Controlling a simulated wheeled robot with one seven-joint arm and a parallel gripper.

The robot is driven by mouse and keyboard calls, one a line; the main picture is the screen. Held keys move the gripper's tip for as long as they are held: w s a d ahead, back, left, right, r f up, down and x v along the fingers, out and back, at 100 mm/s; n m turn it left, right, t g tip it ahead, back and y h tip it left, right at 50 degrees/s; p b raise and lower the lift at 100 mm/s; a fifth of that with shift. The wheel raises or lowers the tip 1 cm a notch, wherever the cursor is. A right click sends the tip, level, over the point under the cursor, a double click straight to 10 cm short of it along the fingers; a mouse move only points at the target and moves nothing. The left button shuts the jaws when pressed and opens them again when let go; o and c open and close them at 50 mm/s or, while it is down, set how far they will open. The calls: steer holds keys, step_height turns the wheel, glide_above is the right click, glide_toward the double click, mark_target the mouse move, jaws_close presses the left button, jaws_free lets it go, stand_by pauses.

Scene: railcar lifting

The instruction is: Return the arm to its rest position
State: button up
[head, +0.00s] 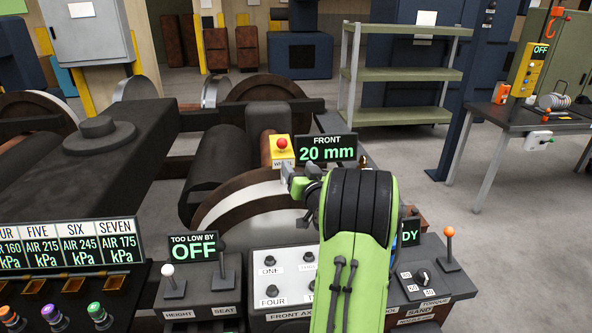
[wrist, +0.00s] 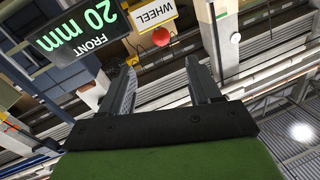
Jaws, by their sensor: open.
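My green and black arm (head: 358,230) reaches up from the bottom of the head view, over the control panel. My gripper (head: 289,181) is at its far end, partly hidden behind the wrist, above the brown wheel. In the wrist view my gripper (wrist: 168,75) shows two dark fingers apart with nothing between them. Beyond the fingertips are the yellow WHEEL box with its red button (wrist: 161,36) and the FRONT display (wrist: 80,30) reading 20 mm. In the head view the red button (head: 282,143) stands just beyond the gripper. I cannot tell whether they touch.
The panel below has several black knobs (head: 270,260), a white-knobbed lever (head: 168,271), an orange-knobbed lever (head: 449,233) and an OFF display (head: 194,247). Coloured knobs (head: 54,313) line the lower left. A grey table (head: 487,122) stands at right, with open floor (head: 400,165) before it.

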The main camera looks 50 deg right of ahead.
steer(key=w+a+r+n+g+y+p, duration=0.1)
steer(key=a+r+n+y+p, duration=0.2)
steer(key=a, duration=0.9)
steer(key=w+a+r+n+g+y+p, duration=0.1)
steer(key=a+r+n+g+y, duration=0.25)
steer(key=a, duration=0.95)
steer(key=s+a+r+n+g+y+p, duration=0.1)
steer(key=s+a+n+g+y+p, duration=0.2)
steer(key=s+a, duration=1.15)
steer(key=s+d+f+m+g+p, duration=0.1)
steer(key=s+g, duration=0.1)
steer(key=s, duration=0.8)
steer(key=shift+s+f+g+h+p, duration=0.3)
steer(key=shift+s+f+g+h, duration=0.05)
steer(key=shift+d+m, duration=0.1)
steer(key=shift+m, duration=0.15)
steer(key=shift+d, duration=0.1)
